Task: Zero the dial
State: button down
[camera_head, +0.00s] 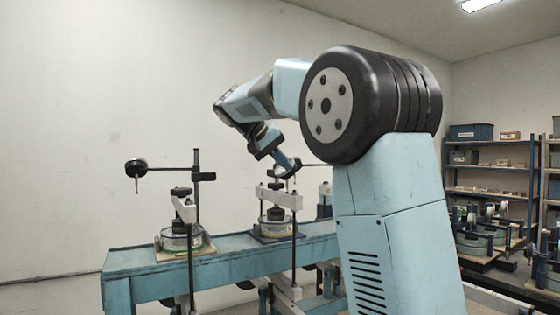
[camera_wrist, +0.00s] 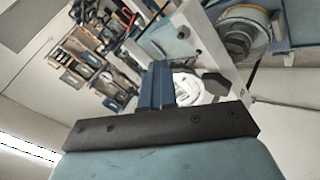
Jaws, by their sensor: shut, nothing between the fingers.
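A dial gauge with a white face (camera_wrist: 187,88) shows in the wrist view just beyond and right of my fingers, which partly cover it. In the head view its pale round face (camera_head: 280,171) is beside my fingertips, above the middle lever frame. I cannot read its needle or tell whether my fingers touch it. My gripper (camera_head: 288,164) points down and right in the head view. In the wrist view its blue fingers (camera_wrist: 157,70) are together with nothing between them.
A second dial (camera_head: 135,167) hangs from a post (camera_head: 196,190) over the left lever frame (camera_head: 181,230). The middle frame has a white crossbar (camera_head: 278,197) on the blue bench (camera_head: 145,262). Shelves (camera_head: 490,165) stand at the right. The wall side at left is clear.

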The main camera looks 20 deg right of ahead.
aim_at(277, 171)
jog(key=shift+s+d+f, duration=0.1)
jog(key=shift+d+f, duration=0.3)
jog(key=shift+a+f+g, duration=0.1)
jog(key=shift+f+g, duration=0.05)
jog(key=shift+g, duration=0.15)
jog(key=shift+w+a+f, duration=0.35)
jog(key=shift+a+f, duration=0.05)
jog(key=shift+a, duration=0.2)
jog(key=shift+w+a+f, duration=0.3)
jog(key=shift+a+f, duration=0.05)
jog(key=shift+a, duration=0.15)
jog(key=shift+w+a+f, duration=0.15)
jog(key=shift+w+a, duration=0.15)
jog(key=shift+w, duration=0.05)
dwell(0.9)
jog(key=shift+s+f, duration=0.1)
